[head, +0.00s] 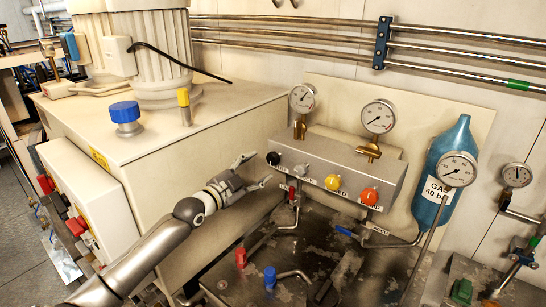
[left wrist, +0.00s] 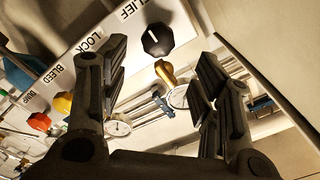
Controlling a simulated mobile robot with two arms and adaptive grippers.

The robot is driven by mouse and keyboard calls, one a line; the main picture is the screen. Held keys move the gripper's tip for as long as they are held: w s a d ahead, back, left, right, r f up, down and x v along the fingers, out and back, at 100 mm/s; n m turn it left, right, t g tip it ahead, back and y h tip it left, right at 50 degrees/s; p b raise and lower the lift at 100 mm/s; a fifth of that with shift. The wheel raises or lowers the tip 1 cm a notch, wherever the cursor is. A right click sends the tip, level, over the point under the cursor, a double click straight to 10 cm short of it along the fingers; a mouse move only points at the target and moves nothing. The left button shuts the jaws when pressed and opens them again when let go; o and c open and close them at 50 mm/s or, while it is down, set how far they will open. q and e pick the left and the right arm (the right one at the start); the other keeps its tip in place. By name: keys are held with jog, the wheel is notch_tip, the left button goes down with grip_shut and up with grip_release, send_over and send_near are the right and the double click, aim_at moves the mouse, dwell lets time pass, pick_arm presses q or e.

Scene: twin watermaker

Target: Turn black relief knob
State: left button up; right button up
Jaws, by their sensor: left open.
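The black relief knob (head: 273,158) is at the left end of the front of a grey valve block (head: 335,160). My right gripper is not in view.
A white knob (head: 301,170), a yellow knob (head: 332,181) and a red knob (head: 368,196) follow to the right on the block. Gauges (head: 379,117) stand above it. A beige cabinet (head: 160,150) is close on the left. A blue gas bottle (head: 447,165) is at the right.

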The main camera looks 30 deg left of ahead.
aim_at(271, 160)
pick_arm(q)
jog(key=w, duration=0.3)
jog(key=shift+d, duration=0.1)
jog(key=w+p, duration=0.1)
jog(key=w, duration=0.2)
jog(key=shift+w+d+f, duration=0.1)
jog(key=shift+w+d, duration=0.05)
jog(key=shift+w, duration=0.25)
jog(key=shift+w+d+f, duration=0.1)
jog(key=shift+w, duration=0.8)
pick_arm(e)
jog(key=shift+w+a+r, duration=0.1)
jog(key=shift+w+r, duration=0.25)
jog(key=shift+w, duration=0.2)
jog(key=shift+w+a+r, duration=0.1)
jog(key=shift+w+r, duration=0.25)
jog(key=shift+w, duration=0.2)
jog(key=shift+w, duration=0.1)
pick_arm(q)
jog(key=c, duration=1.1)
jog(key=shift+o, duration=0.2)
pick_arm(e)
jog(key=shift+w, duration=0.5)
